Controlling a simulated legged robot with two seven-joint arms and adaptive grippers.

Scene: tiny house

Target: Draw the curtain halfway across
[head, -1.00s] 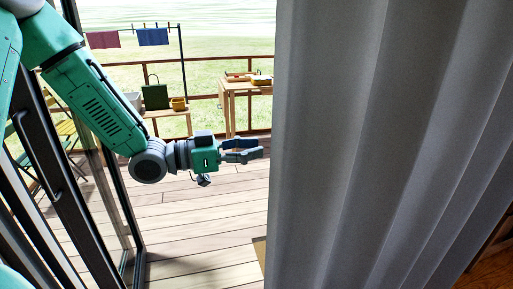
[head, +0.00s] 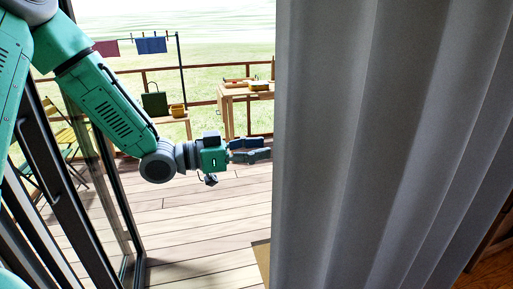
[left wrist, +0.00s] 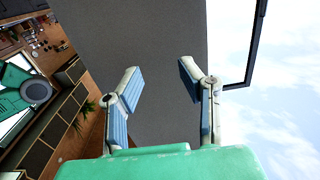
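The grey curtain (head: 390,140) hangs in folds over the right half of the head view, its free edge near the middle. In the left wrist view a dark grey panel, apparently the curtain (left wrist: 130,30), lies beyond the fingers. My left gripper (head: 269,149) reaches level to the right, with its fingertips close beside the curtain's edge in the picture. The left wrist view shows its two fingers (left wrist: 160,67) apart with nothing held between them. Whether the tips touch the cloth I cannot tell. My right gripper is out of view.
A glass door with a dark frame (head: 45,150) stands open at the left, near my left arm. Beyond lies a wooden deck (head: 200,225) with a railing, a wooden table (head: 232,92) and a bench (head: 173,120). The deck between door and curtain is clear.

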